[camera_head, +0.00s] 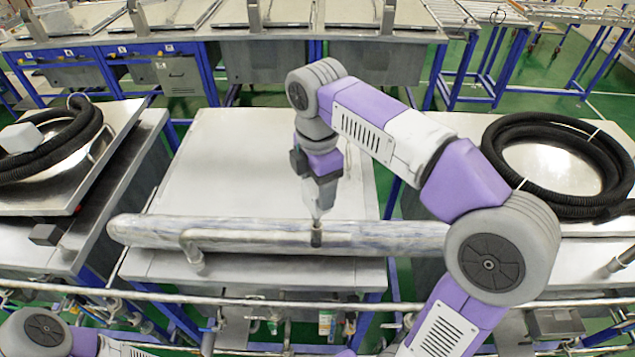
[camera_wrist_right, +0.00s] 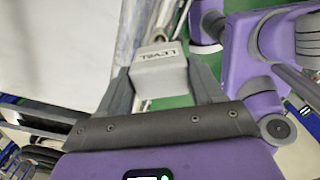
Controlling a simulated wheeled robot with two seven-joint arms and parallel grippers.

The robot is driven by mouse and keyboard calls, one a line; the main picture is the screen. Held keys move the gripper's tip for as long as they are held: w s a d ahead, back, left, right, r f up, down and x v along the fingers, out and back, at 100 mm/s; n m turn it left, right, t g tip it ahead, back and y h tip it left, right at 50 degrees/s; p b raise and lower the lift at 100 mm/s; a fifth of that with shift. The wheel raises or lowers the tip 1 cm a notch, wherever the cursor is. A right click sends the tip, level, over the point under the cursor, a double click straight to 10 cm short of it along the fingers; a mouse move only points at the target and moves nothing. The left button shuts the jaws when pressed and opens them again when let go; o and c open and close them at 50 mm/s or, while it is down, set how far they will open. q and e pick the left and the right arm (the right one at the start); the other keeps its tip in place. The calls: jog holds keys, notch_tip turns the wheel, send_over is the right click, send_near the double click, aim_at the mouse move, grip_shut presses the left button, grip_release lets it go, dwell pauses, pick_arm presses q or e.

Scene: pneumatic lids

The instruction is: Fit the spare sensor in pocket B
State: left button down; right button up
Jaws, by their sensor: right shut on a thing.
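My right gripper (camera_head: 316,215) points down over the middle table, at the long metal pipe along its front. In the right wrist view, my right gripper (camera_wrist_right: 160,68) is shut on a grey block-shaped sensor (camera_wrist_right: 155,75) with a white label that seems to read "LEVEL", upside down. I cannot make out pocket B in either view. My left gripper is out of view; only part of that arm shows at the bottom left.
The pipe (camera_head: 370,238) crosses the front of the middle table (camera_head: 245,150), whose top is otherwise clear. A black hose coil (camera_head: 530,130) lies on the right table. Another coil (camera_head: 75,145) and a pale box (camera_head: 20,137) are at the left. A rail (camera_head: 130,293) runs in front.

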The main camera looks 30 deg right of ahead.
jog(key=shift+f, duration=0.25)
jog(key=o, duration=1.1)
notch_tip(320, 180, up, 7)
jog(key=p, duration=0.7)
